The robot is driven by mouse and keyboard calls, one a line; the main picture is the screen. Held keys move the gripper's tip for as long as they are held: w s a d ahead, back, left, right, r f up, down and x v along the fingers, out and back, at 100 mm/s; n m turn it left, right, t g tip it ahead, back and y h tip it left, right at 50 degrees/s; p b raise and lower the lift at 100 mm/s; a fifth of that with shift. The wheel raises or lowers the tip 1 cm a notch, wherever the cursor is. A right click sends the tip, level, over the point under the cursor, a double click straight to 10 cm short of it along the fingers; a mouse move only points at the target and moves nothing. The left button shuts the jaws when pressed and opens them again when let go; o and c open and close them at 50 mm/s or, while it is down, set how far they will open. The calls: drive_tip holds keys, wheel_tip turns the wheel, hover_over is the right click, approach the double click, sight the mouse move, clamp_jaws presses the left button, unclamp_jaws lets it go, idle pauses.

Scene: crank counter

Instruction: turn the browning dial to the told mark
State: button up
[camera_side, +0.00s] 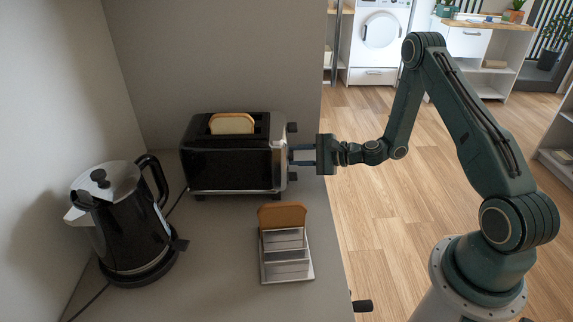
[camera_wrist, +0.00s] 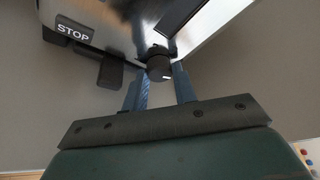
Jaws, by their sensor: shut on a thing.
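The black toaster (camera_side: 232,158) with a steel end panel stands on the counter, a slice of bread (camera_side: 231,124) showing in its top slot. My gripper (camera_side: 294,155) reaches that end panel from the right. In the wrist view my gripper (camera_wrist: 160,86) is shut on the dark round browning dial (camera_wrist: 158,66), one blue finger on each side. A small white pointer line shows on the dial's lower edge. No scale marks can be made out around it. In the side view the dial is hidden by the fingers and too small to make out.
A STOP label (camera_wrist: 74,31) and dark levers sit left of the dial in the wrist view. A black kettle (camera_side: 124,225) stands at the left. A metal toast rack (camera_side: 286,262) holding a brown slice (camera_side: 283,216) stands in front of the toaster.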

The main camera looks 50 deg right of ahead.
drive_tip(key=shift+n+t, duration=0.4)
drive_tip(key=shift+n, duration=0.3)
drive_tip(key=o, duration=1)
drive_tip(key=shift+c, duration=0.2)
drive_tip(key=v, duration=1.4)
drive_tip(key=shift+a, duration=0.15)
drive_tip(key=shift+f, duration=0.1)
